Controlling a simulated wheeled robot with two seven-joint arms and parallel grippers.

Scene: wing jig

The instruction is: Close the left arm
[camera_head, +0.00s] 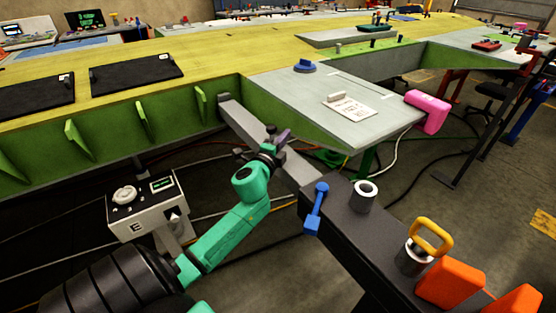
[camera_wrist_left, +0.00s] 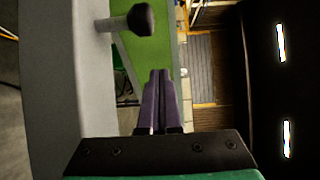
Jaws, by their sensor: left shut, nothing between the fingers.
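My left gripper (camera_head: 285,136), on a green arm, is by the grey jig arm (camera_head: 303,174), a beam that slants from the green wing edge towards the black beam. Its purple fingers show shut and empty in the left wrist view (camera_wrist_left: 160,90). There the grey jig arm (camera_wrist_left: 65,90) runs down the left side, and a black knob (camera_wrist_left: 140,20) on a short stem stands out from it, ahead and left of the fingertips. The fingers look apart from the knob. My gripper hides part of the jig arm in the head view. My right gripper is out of view.
A black beam (camera_head: 375,225) with a blue lever (camera_head: 317,208) and a yellow-handled pin (camera_head: 430,235) is at right. A grey control box (camera_head: 148,207) stands left of my arm. Cables cross the floor.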

